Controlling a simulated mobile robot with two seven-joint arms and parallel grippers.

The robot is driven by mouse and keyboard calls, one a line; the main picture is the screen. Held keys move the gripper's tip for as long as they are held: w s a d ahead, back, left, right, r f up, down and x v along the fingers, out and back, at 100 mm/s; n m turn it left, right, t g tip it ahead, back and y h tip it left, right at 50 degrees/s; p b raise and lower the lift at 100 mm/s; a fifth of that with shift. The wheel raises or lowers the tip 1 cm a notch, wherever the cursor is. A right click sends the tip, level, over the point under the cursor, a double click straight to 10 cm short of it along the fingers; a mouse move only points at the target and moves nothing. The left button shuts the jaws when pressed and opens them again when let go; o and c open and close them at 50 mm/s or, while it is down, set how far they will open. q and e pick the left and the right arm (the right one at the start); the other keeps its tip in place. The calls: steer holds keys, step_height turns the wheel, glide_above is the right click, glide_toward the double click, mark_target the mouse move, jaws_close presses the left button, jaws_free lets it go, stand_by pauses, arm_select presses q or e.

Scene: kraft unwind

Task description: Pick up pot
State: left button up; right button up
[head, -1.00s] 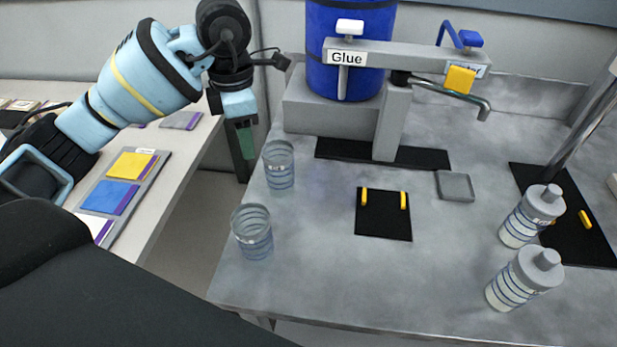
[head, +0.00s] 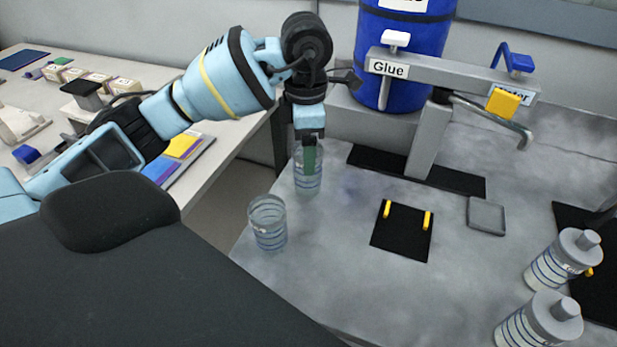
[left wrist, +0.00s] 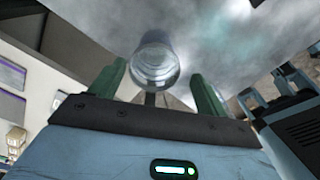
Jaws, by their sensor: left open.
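Two clear open pots with dark blue bands stand upright on the left part of the grey table. The far pot (head: 308,180) is partly covered by my left gripper in the head view. The near pot (head: 268,226) stands in front of it, apart and uncovered. My left gripper (head: 309,155) points down at the far pot, its green fingers overlapping the upper part of it. In the left wrist view the fingers (left wrist: 160,88) are spread, with a clear pot (left wrist: 157,62) beyond and between them. I cannot tell whether they touch it.
A grey dispenser stand (head: 428,140) with a blue barrel (head: 400,60) stands behind the pots. A black mat (head: 402,240) with yellow pegs and a small grey tray (head: 487,215) lie to the right. Lidded bottles (head: 563,258) stand at far right.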

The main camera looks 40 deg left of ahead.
arm_select(q)
steer(key=shift+w+a+f, duration=0.1)
steer(key=shift+w+f, duration=0.05)
steer(key=shift+f, duration=1.35)
steer(key=shift+w+a+f, duration=0.1)
steer(key=shift+w+f, duration=0.05)
steer(key=shift+f, duration=1.3)
steer(key=shift+c, duration=0.2)
steer(key=c, duration=1.1)
steer(key=shift+r, duration=0.1)
